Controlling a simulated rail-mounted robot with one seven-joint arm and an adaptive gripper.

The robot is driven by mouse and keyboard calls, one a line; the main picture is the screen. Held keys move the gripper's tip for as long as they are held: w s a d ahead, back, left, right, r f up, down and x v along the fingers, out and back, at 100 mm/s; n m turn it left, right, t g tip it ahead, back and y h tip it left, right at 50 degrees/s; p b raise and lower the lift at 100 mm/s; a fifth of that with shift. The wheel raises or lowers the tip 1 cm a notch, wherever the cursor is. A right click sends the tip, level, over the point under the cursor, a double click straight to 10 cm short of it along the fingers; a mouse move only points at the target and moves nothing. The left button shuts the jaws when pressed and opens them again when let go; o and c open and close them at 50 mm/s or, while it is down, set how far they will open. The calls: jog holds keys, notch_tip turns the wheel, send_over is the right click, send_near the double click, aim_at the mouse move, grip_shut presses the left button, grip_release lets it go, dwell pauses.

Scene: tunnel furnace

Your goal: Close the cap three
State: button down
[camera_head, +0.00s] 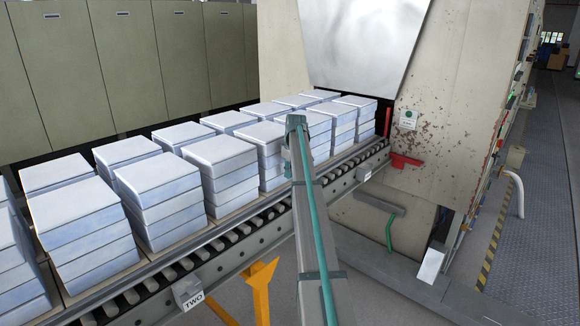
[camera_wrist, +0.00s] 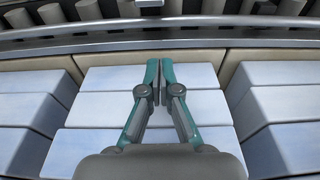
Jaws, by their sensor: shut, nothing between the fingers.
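My gripper (camera_wrist: 160,64) is in the wrist view, its two teal fingers shut with nothing between them. It is in front of pale blue-white stacked blocks (camera_wrist: 98,80); the depth gap is hard to judge. In the head view my arm reaches up through the middle, and the gripper cannot be made out clearly. No cap marked three can be read. A small grey box marked TWO (camera_head: 188,293) hangs on the conveyor's near side. A similar small box (camera_head: 363,173) sits farther along, its marking too small to read.
The roller conveyor (camera_head: 228,240) carries rows of block stacks (camera_head: 160,200) into the furnace opening, under a raised metal door (camera_head: 365,40). A red bracket (camera_head: 405,161) and a yellow support (camera_head: 262,285) stick out on the near side. The walkway (camera_head: 545,210) at right is clear.

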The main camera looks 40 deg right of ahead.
aim_at(286, 189)
jog(key=f, duration=0.1)
jog(key=f+p, duration=0.1)
jog(key=f, duration=0.3)
jog(key=shift+w+a, duration=0.1)
jog(key=shift+w, duration=0.25)
jog(key=s, duration=0.1)
jog(key=s+p, duration=0.1)
jog(key=s+d, duration=0.1)
jog(key=s, duration=0.1)
jog(key=shift+r+p, duration=0.3)
jog(key=shift+r, duration=0.05)
jog(key=shift+a, duration=0.2)
